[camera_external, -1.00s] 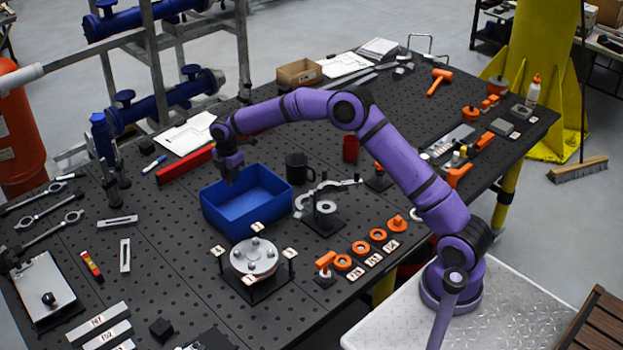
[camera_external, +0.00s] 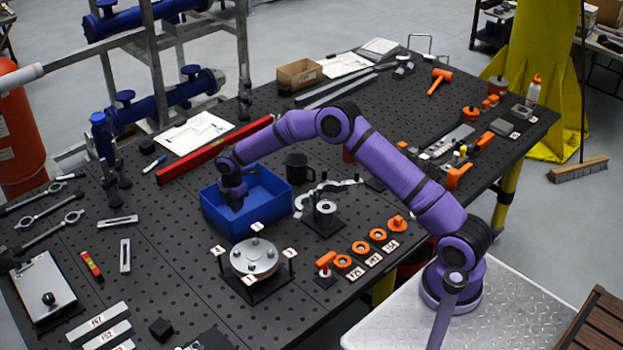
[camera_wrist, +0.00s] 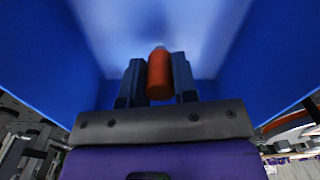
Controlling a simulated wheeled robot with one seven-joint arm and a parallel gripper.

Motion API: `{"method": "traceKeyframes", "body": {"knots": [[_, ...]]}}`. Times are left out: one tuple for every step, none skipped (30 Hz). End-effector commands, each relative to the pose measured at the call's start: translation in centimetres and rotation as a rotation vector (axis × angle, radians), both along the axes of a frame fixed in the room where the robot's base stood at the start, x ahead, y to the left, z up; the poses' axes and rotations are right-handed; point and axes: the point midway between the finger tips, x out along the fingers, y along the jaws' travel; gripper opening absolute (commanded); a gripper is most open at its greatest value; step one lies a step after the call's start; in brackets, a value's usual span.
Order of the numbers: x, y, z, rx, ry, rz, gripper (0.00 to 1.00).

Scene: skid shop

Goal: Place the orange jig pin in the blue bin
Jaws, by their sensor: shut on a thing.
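The orange jig pin (camera_wrist: 160,76) is held between the two fingers of my gripper (camera_wrist: 160,82) in the wrist view. The blue bin's walls (camera_wrist: 275,60) rise on both sides of the gripper there, with its floor beyond the pin. In the external view, the blue bin (camera_external: 270,210) stands on the black table, and my gripper (camera_external: 236,203) reaches down inside it. The pin is hidden in that view. I cannot tell whether the pin touches the bin floor.
A black mug (camera_external: 299,168) stands just behind the bin's right side. A round fixture (camera_external: 254,258) with numbered tags is in front. A long red bar (camera_external: 215,150) lies behind the bin. A black stand with a metal ring (camera_external: 325,208) is to the right.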

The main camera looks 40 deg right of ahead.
Motion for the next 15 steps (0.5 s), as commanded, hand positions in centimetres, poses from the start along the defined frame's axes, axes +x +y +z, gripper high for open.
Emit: {"method": "traceKeyframes", "body": {"knots": [[-0.1,0.0,-0.9,0.000,0.003,0.000,0.03],[0.0,0.0,-1.4,0.000,0.003,0.000,0.03],[0.0,0.0,-1.8,0.000,0.002,0.000,0.03],[0.0,0.0,-2.0,0.000,0.002,0.000,0.03],[0.0,0.0,-2.2,0.000,0.001,0.000,0.03],[0.0,0.0,-2.3,0.000,0.001,0.000,0.03],[0.0,0.0,-2.2,0.000,0.000,0.000,0.03],[0.0,0.0,-2.2,0.000,0.000,0.000,0.03],[0.0,0.0,-2.2,0.000,0.000,0.000,0.03],[0.0,0.0,-2.2,0.000,0.000,0.000,0.03],[0.0,0.0,-2.2,0.000,0.000,0.000,0.03],[0.0,0.0,-2.2,0.000,0.000,0.000,0.03],[0.0,0.0,-2.3,0.000,0.001,0.000,0.03],[0.0,0.0,-2.4,0.000,0.001,0.000,0.03],[0.0,0.0,-2.5,0.000,0.001,0.000,0.03]]}}
